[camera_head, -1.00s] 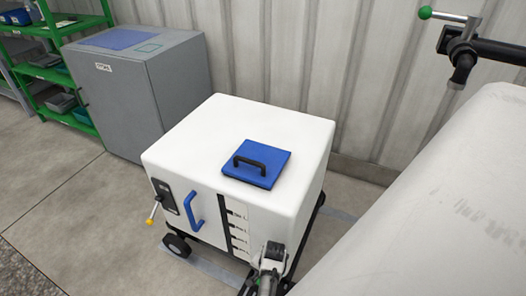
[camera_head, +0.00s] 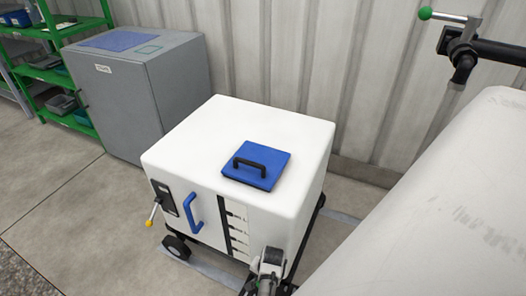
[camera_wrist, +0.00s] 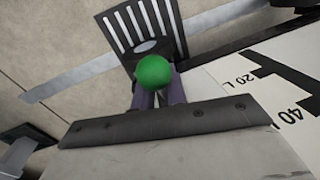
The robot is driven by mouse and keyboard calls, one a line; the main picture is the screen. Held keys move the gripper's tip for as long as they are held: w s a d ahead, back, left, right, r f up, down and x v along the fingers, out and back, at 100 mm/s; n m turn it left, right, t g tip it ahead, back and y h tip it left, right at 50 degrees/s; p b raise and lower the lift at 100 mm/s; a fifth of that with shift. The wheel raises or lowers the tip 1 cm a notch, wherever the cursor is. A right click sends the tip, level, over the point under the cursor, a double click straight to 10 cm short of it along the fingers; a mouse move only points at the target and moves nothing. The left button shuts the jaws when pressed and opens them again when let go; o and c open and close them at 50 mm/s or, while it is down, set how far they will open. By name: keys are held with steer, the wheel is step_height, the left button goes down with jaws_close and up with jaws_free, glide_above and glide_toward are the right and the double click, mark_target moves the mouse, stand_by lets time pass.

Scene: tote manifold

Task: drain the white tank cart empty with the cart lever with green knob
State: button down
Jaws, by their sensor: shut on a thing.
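The white tank cart (camera_head: 190,155) stands on the floor, with a blue lid (camera_head: 256,168) on top and a blue handle on its front. A level gauge (camera_head: 237,232) runs down its front; the wrist view shows its 20 L and 40 marks (camera_wrist: 290,90). The green knob (camera_wrist: 154,72) of the cart lever shows between the fingers of my gripper (camera_wrist: 157,96). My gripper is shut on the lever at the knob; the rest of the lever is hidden.
A yellow-tipped lever (camera_head: 153,215) sticks out at the cart's front left. Another green-knobbed lever (camera_head: 440,16) is on a pipe at upper right. A grey cabinet (camera_head: 150,95) and green shelf (camera_head: 55,70) stand behind left. A slotted black piece (camera_wrist: 140,28) lies beyond the knob.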

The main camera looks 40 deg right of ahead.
steer(key=shift+a+f+h, duration=0.4)
steer(key=shift+h, duration=0.2)
steer(key=shift+s+f+t+h, duration=0.1)
steer(key=shift+f+t+h, duration=0.35)
steer(key=shift+t+h, duration=0.2)
steer(key=c, duration=1.4)
jaws_free()
steer(key=shift+c, duration=0.2)
steer(key=shift+r, duration=0.1)
steer(key=p+v, duration=0.1)
steer(key=v, duration=1.2)
steer(key=shift+a+r+p, duration=0.25)
steer(key=shift+r+p, duration=0.05)
steer(key=shift+p, duration=0.05)
